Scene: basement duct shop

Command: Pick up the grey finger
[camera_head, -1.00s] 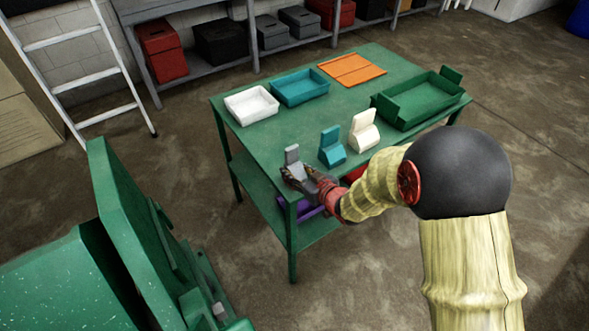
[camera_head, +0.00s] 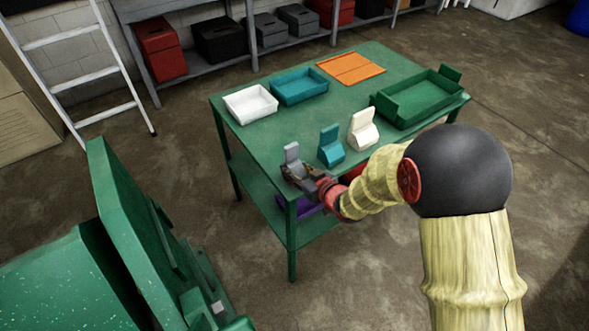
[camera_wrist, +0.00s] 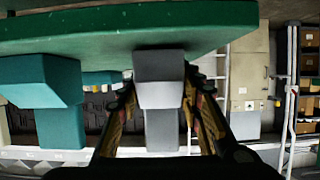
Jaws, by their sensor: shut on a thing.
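The grey finger (camera_head: 292,152) is upright at the near left corner of the green table (camera_head: 232,150). My gripper (camera_head: 298,176) reaches it from the near right and is shut on its lower part. In the wrist view the grey finger (camera_wrist: 160,66) is between my two fingertips (camera_wrist: 160,92), with the table (camera_wrist: 110,22) along the top of the picture. I cannot tell whether the finger still touches the tabletop. Its lower part is partly hidden by my gripper in the head view.
A teal finger (camera_head: 330,146) and a cream finger (camera_head: 363,130) stand in a row to the right. Behind are a white tray (camera_head: 250,113), a blue tray (camera_head: 300,97), an orange mat (camera_head: 350,69) and a green tray (camera_head: 416,114). A purple item (camera_head: 308,209) is on the lower shelf.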

